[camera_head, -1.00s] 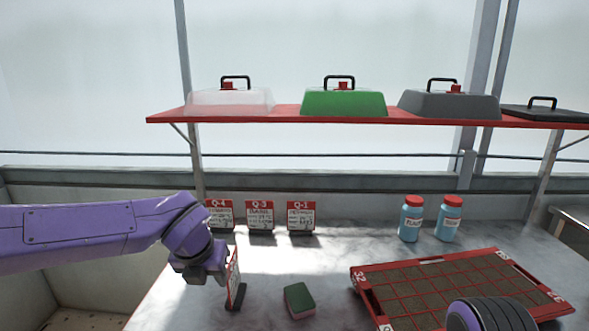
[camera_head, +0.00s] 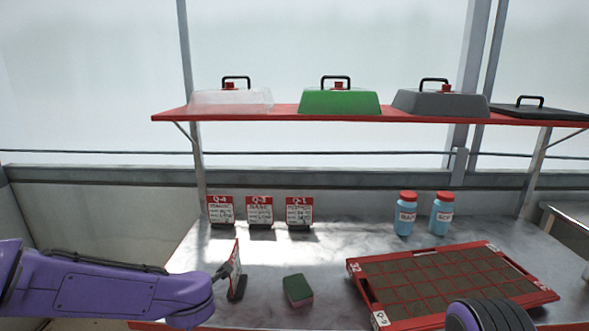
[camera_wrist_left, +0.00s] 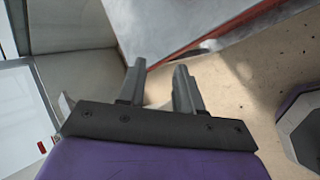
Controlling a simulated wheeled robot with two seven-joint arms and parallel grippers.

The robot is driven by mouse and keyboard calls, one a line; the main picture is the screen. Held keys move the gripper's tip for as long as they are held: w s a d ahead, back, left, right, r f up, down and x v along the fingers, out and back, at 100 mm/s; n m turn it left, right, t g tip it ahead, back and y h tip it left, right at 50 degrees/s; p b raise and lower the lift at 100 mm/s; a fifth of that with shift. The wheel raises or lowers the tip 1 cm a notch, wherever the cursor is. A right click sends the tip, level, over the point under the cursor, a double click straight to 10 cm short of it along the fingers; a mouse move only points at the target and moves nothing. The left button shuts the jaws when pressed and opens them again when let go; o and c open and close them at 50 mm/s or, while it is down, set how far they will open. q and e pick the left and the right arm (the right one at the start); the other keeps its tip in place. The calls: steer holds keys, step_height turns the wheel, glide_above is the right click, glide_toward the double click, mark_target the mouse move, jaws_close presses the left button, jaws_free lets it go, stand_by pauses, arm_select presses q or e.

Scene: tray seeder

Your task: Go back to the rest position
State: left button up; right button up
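In the left wrist view my left gripper (camera_wrist_left: 158,88) has its two fingers apart with nothing between them. The floor and a red-edged table corner show beyond it. In the head view my purple left arm lies at the lower left, and its gripper is out of sight. A dark rounded part of my right arm shows at the bottom right, and its gripper is not visible.
A sign stand (camera_head: 236,275) stands near the left arm, by a green sponge (camera_head: 298,290). The red seed tray (camera_head: 365,289) lies at right. Two blue bottles (camera_head: 406,217) (camera_head: 442,217) and three signs (camera_head: 260,213) stand behind. A red shelf (camera_head: 285,109) holds lids.

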arm_select(q)
steer(key=s+a+f+m, duration=0.1)
steer(key=s+f+m, duration=0.45)
steer(key=f, duration=0.35)
steer(key=s+a+f+m, duration=0.2)
steer(key=s+f+m, duration=0.35)
steer(key=f, duration=0.35)
steer(key=s+a+f+m+g, duration=0.1)
steer(key=s+f+m, duration=0.1)
steer(key=s, duration=0.5)
steer(key=s+a+f+m+g, duration=0.1)
steer(key=s+f+m, duration=0.2)
steer(key=s+f, duration=0.2)
steer(key=s+a+f+m+g+h, duration=0.1)
steer(key=s+f+m, duration=0.2)
steer(key=s, duration=0.6)
steer(key=shift+a+f+g, duration=0.3)
steer(key=shift+a+f, duration=0.05)
steer(key=shift+f, duration=0.1)
